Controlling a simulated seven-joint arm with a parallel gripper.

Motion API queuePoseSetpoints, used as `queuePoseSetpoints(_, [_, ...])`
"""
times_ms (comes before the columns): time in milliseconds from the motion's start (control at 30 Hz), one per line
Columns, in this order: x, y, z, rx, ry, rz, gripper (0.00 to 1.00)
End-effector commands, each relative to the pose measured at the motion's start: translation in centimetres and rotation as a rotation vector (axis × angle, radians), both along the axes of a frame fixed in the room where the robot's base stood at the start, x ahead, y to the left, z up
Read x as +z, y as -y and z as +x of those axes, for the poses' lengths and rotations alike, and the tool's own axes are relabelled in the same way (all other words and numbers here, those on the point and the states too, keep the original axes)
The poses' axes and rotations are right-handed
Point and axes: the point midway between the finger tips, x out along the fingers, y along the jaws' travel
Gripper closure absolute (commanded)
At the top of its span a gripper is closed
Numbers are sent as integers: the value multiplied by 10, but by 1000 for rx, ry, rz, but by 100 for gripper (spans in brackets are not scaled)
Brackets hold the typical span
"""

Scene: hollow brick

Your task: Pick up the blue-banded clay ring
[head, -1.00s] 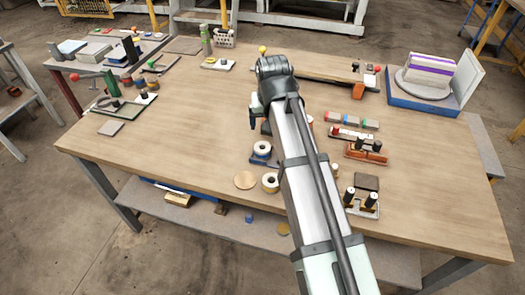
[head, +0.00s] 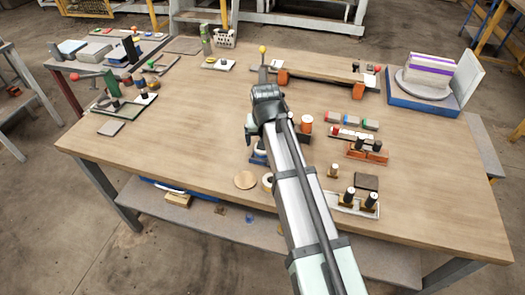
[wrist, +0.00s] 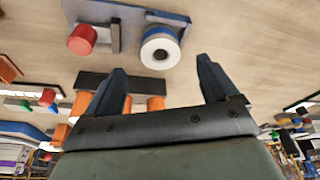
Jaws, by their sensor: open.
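The blue-banded clay ring (wrist: 160,47) is a short pale cylinder with a dark centre hole and a blue band on its side. It sits on a blue-grey plate (wrist: 118,14) near the top middle of the wrist view. In the head view my arm mostly covers the ring and plate. My gripper (wrist: 160,67) is open, its two dark blue fingers spread and pointing toward the ring. Nothing is held between them. The ring appears between the fingers' lines but apart from them. In the head view my gripper (head: 250,137) is partly hidden behind my wrist.
A red cylinder (wrist: 82,40) stands on the same plate beside the ring. Orange cylinders (wrist: 155,103) show behind my fingers. The table's left middle is clear.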

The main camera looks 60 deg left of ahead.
Motion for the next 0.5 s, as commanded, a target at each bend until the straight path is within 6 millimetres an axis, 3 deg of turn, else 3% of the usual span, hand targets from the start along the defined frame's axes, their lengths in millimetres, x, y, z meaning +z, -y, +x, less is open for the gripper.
queuePoseSetpoints(500, [-48,-13,5,0,0,0,13])
